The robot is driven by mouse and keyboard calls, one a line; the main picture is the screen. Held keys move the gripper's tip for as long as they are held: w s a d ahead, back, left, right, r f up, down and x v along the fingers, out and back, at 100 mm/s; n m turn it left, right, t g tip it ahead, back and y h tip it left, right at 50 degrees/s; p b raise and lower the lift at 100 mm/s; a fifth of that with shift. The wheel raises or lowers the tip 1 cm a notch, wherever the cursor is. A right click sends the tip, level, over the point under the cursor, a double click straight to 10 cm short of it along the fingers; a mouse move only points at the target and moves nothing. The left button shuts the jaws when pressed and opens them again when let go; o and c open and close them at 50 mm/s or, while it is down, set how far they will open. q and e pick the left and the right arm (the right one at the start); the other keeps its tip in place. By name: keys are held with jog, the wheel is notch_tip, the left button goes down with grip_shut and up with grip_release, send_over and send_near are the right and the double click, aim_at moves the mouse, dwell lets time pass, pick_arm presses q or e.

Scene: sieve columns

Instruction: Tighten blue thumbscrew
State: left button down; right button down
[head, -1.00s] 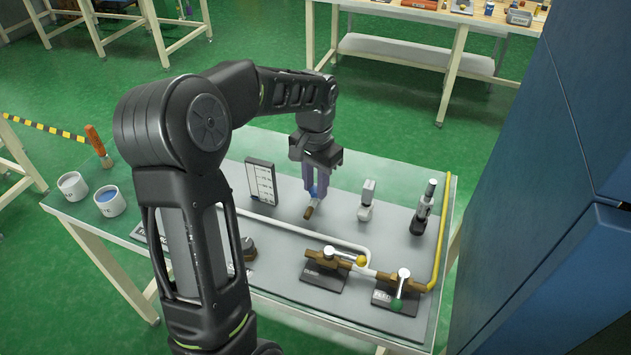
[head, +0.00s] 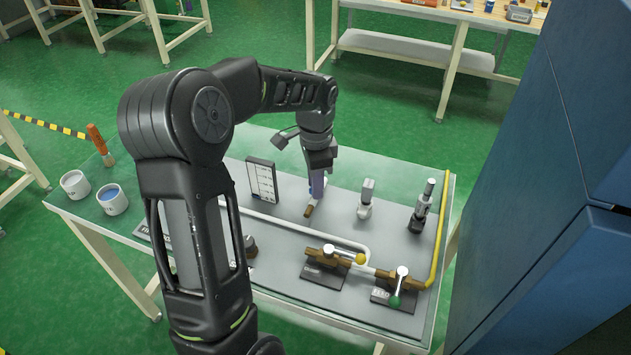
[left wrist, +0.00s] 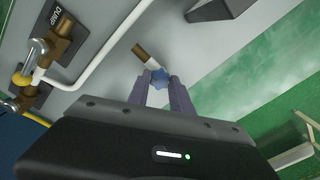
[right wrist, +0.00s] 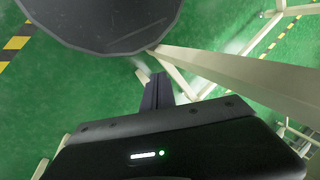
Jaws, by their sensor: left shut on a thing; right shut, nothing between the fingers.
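The blue thumbscrew (left wrist: 160,77) shows as a star-shaped knob between the fingertips of my left gripper (left wrist: 161,84) in the left wrist view. The gripper is shut on it. A short brass piece (left wrist: 140,51) with a white collar stands out beyond the knob. In the head view my left gripper (head: 316,186) points straight down at the grey board, and the brass piece (head: 308,211) shows just below its fingers. There the knob is mostly hidden by the fingers. My right gripper (right wrist: 158,91) is shut and empty above the green floor.
A blue cabinet (head: 560,200) stands at right.

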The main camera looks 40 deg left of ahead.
dwell(0.3)
pick_arm(q)
jog(key=c, duration=1.1)
grip_release()
jog(key=shift+c, duration=0.2)
jog(key=shift+r, duration=3.9)
